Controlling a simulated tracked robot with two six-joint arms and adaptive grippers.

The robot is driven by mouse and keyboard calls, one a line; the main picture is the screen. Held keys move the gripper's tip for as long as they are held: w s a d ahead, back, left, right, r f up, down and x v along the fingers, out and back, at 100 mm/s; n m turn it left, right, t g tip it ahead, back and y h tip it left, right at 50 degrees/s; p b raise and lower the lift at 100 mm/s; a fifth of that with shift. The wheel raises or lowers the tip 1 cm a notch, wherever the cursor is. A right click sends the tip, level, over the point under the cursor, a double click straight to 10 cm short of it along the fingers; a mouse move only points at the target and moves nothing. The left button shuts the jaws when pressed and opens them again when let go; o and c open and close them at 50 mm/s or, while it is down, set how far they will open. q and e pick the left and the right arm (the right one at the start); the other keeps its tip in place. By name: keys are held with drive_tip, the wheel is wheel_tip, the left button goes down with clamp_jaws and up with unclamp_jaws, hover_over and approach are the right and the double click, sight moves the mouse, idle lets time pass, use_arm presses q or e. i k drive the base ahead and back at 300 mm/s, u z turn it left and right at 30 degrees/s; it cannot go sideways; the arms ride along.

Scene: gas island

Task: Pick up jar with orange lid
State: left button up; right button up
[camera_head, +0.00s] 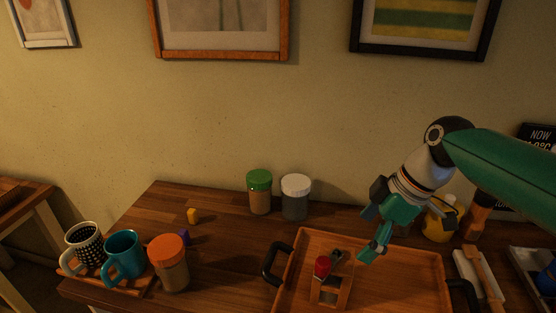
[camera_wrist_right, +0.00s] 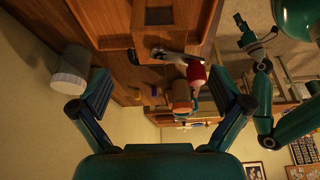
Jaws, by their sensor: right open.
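The jar with the orange lid (camera_head: 169,263) stands upright at the front left of the wooden table, right of the teal mug. In the right wrist view an orange-topped jar (camera_wrist_right: 182,97) shows small, beyond and between the fingers. My right gripper (camera_head: 374,240) is above the orange tray, well to the right of that jar; its two fingers are apart and empty in the wrist view (camera_wrist_right: 160,99). Teal arm parts at the right of the wrist view seem to include my left gripper (camera_wrist_right: 248,38), too small to read. It is not in the head view.
A green-lidded jar (camera_head: 260,191) and a white-lidded jar (camera_head: 295,197) stand at the back. The teal mug (camera_head: 124,256) and dotted mug (camera_head: 86,245) are left. The handled tray (camera_head: 400,271) holds a red-topped item (camera_head: 322,268). Small yellow (camera_head: 193,215) and purple (camera_head: 183,238) pieces lie behind the orange-lidded jar.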

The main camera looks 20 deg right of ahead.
sight(175, 279)
drive_tip(key=k, duration=1)
